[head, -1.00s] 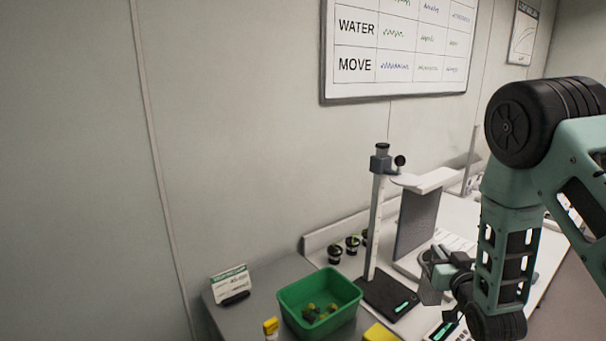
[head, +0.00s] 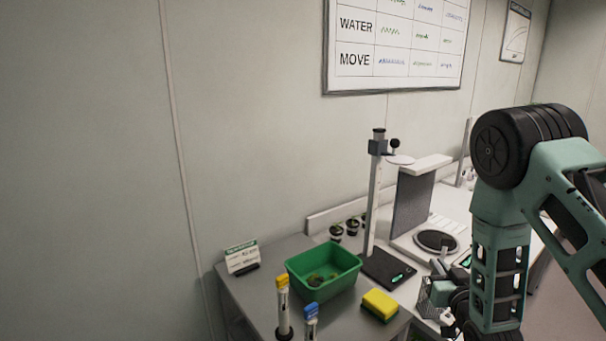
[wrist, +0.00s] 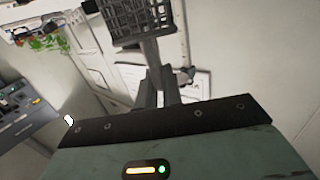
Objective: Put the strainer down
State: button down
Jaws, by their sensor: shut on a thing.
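The strainer is a grey mesh basket (wrist: 130,18) with a handle, at the top of the wrist view and partly cut off by the frame. My gripper (wrist: 160,88) is shut on its handle. In the head view the strainer (head: 430,296) is at the lower right, beside my forearm, which hides part of it and most of my gripper. It appears near the bench's front edge, to the right of the yellow sponge. I cannot tell whether it touches the bench.
A green tub (head: 322,283) with some green contents stands on the grey bench (head: 262,272). A yellow and green sponge (head: 380,305), two capped tubes (head: 283,308), a sign (head: 242,257), a post stand (head: 372,205) and a white stand with a dark disc (head: 436,240) are nearby.

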jog(key=s+f+b, duration=0.2)
jog(key=f+b, duration=0.1)
jog(key=f, duration=0.6)
jog(key=s+f+b, duration=0.3)
jog(key=f+b, duration=0.1)
jog(key=f, duration=0.4)
jog(key=shift+s+f, duration=0.3)
jog(key=shift+f, duration=0.1)
jog(key=shift+d, duration=0.1)
